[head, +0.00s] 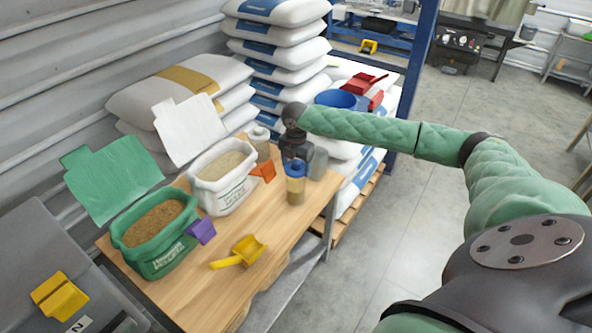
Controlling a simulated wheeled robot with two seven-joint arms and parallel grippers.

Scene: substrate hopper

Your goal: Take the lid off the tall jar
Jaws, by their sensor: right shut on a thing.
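The tall jar (295,190) is clear with tan contents and stands upright near the right edge of the wooden table. Its blue lid (297,173) shows at the top of the jar; I see no clear gap between them. My right gripper (295,164) reaches down from above and is shut on the blue lid. The fingertips are small and partly hidden against the lid. My left gripper is not in view.
A grey container (318,164) stands close right of the jar, and another jar (260,140) behind left. A white bag (221,198), green bag (155,250), orange scoop (264,172), purple scoop (201,231) and yellow scoop (240,254) share the table (192,290). The front right is clear.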

